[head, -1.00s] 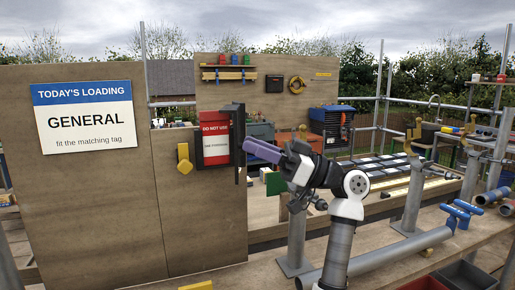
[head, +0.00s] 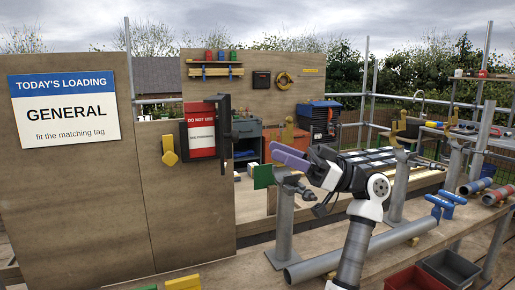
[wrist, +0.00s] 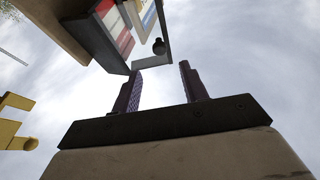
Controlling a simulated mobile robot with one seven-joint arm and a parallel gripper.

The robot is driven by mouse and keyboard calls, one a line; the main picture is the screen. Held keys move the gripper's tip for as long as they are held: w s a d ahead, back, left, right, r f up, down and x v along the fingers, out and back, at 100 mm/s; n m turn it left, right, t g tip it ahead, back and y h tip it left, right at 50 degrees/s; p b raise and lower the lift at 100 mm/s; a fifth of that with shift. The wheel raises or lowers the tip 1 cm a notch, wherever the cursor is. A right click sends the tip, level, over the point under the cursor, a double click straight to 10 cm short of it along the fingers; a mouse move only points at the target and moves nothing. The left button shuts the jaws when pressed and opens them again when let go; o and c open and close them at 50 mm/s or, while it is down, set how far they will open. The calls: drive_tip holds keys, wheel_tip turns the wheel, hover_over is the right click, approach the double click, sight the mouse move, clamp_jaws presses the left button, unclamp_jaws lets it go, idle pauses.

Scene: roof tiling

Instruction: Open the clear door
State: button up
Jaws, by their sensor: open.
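The clear door has a dark frame (head: 224,125) and stands beside a red and white "DO NOT USE" card (head: 201,133) on the wooden panel. The head view sees the frame nearly edge-on; the clear pane is hard to make out, and I cannot tell how far it is open. In the wrist view the dark frame (wrist: 167,28) with a round knob (wrist: 158,47) is beyond my fingertips. My gripper (head: 288,158), with purple fingers, is right of the door and apart from it. In the wrist view its fingers (wrist: 160,76) are spread with nothing between them.
A "GENERAL" loading sign (head: 64,109) and a yellow tag (head: 169,151) are on the panel at left. A grey pipe (head: 350,251) lies on the bench at front. A grey post (head: 283,218) stands below my gripper. Red (head: 412,276) and black bins are at lower right.

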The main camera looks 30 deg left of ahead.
drive_tip(key=v, duration=0.5)
drive_tip(key=shift+c, duration=0.3)
